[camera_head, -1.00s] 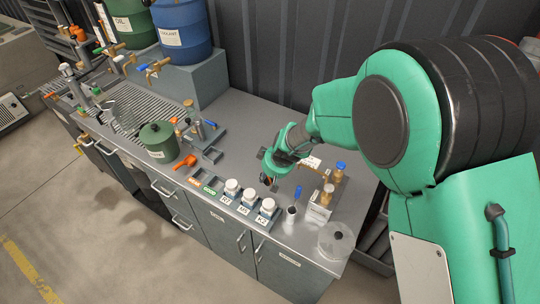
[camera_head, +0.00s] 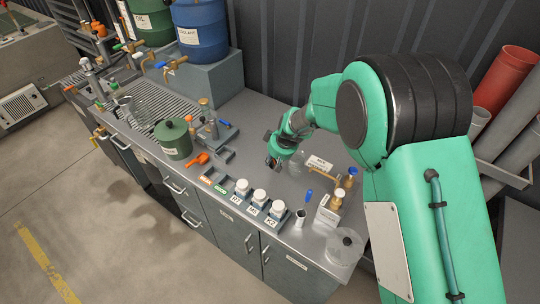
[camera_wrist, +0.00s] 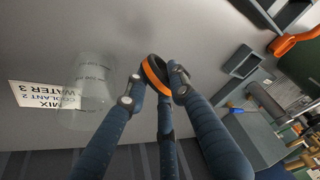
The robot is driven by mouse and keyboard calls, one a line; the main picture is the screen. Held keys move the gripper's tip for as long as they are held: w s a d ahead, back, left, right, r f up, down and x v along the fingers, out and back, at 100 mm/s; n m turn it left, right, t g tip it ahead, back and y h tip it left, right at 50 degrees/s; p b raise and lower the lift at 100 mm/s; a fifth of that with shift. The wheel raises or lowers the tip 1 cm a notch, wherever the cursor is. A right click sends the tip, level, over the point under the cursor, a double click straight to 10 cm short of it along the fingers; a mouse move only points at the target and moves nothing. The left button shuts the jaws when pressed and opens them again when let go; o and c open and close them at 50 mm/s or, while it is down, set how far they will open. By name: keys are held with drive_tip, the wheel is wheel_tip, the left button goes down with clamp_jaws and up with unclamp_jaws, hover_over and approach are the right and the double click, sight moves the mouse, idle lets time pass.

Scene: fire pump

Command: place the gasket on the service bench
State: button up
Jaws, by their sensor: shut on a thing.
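The gasket, a ring with an orange band and dark inner face (camera_wrist: 155,75), is pinched between the fingertips of my gripper (camera_wrist: 154,84) in the wrist view. In the head view my gripper (camera_head: 274,163) is over the back middle part of the grey service bench (camera_head: 238,155), behind the white-capped bottles. The ring is held tilted. The bench top also shows behind it in the wrist view (camera_wrist: 170,25). I cannot tell how far the ring is from the surface. The gasket is not clearly visible in the head view.
A clear beaker (camera_wrist: 88,85) and a mix label (camera_wrist: 45,95) are beside my gripper. White-capped bottles (camera_head: 259,196) line the front edge. An orange tool (camera_head: 197,159), a green pot (camera_head: 172,138) and small trays are to the left. A brass-fitted device (camera_head: 330,208) stands right.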

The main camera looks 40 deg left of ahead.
drive_tip(key=shift+w+a+f, duration=0.15)
drive_tip(key=shift+w+a, duration=0.8)
drive_tip(key=shift+a, duration=0.05)
drive_tip(key=shift+w+a+f, duration=0.1)
drive_tip(key=shift+w+a, duration=0.8)
drive_tip(key=shift+a, duration=0.1)
drive_tip(key=shift+w+a, duration=0.15)
drive_tip(key=shift+w, duration=0.05)
drive_tip(key=shift+w+a+f, duration=0.15)
drive_tip(key=shift+f, duration=0.1)
drive_tip(key=shift+f+b, duration=0.3)
drive_tip(key=shift+f, duration=1.25)
drive_tip(key=shift+f, duration=0.15)
drive_tip(key=o, duration=0.9)
